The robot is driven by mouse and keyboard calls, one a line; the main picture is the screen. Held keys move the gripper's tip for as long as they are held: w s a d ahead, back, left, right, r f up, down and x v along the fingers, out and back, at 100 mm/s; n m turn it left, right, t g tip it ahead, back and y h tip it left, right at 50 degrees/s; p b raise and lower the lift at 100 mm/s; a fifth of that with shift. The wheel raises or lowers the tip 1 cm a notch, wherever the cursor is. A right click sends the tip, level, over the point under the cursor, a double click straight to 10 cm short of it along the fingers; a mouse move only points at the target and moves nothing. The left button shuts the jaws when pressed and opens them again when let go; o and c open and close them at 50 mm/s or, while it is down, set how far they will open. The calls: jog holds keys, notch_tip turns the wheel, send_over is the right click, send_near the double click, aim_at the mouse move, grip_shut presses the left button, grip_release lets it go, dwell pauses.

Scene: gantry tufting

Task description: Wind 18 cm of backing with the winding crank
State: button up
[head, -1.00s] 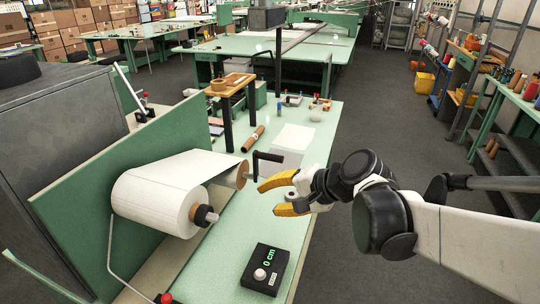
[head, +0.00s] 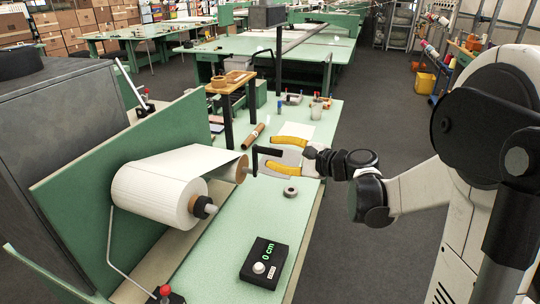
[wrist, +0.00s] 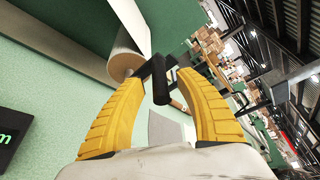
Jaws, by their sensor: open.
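The white backing roll (head: 160,194) hangs on its spindle beside the green panel, and its web runs to a thinner take-up roller (head: 241,169). The black winding crank (head: 255,161) sticks out at that roller's right end and also shows in the wrist view (wrist: 160,84). My gripper (head: 276,154) is open, its yellow fingers pointing left at the crank. In the wrist view the crank handle stands between the fingertips (wrist: 162,77); I cannot tell whether they touch it. The counter box (head: 265,262) reads 0 cm.
A brown tube (head: 253,136) and a small wooden stand (head: 230,88) are behind the crank. A red-knobbed lever (head: 166,293) is at the front.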

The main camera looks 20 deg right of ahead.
jog(key=shift+x, duration=0.85)
grip_shut()
jog(key=shift+d, duration=0.1)
